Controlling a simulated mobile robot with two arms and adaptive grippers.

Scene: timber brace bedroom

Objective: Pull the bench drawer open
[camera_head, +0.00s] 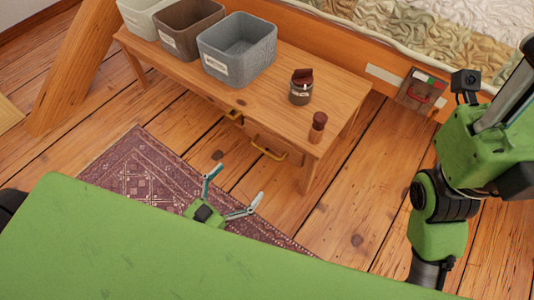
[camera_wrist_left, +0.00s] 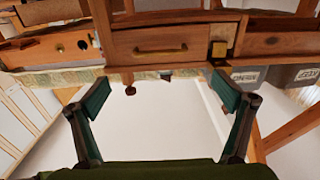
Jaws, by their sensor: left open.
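The wooden bench (camera_head: 345,90) stands ahead with two brass drawer handles on its front, a left one (camera_head: 233,116) and a right one (camera_head: 268,150). In the left wrist view, which looks upside down, a drawer front (camera_wrist_left: 125,41) with a brass handle (camera_wrist_left: 160,51) sits at the top centre. The drawer looks shut. My left gripper (camera_head: 238,184) is open and empty, low in front of the bench and apart from the handles. Its spread fingers (camera_wrist_left: 160,88) also show in the left wrist view. My right arm is at the right; its fingers are not visible.
Three bins, white (camera_head: 146,18), brown (camera_head: 187,28) and grey (camera_head: 237,50), stand on the bench. A jar (camera_head: 301,88) and a brown bottle (camera_head: 317,128) stand near its right end. A patterned rug (camera_head: 135,175) lies before the bench. A timber post (camera_head: 75,70) is at left.

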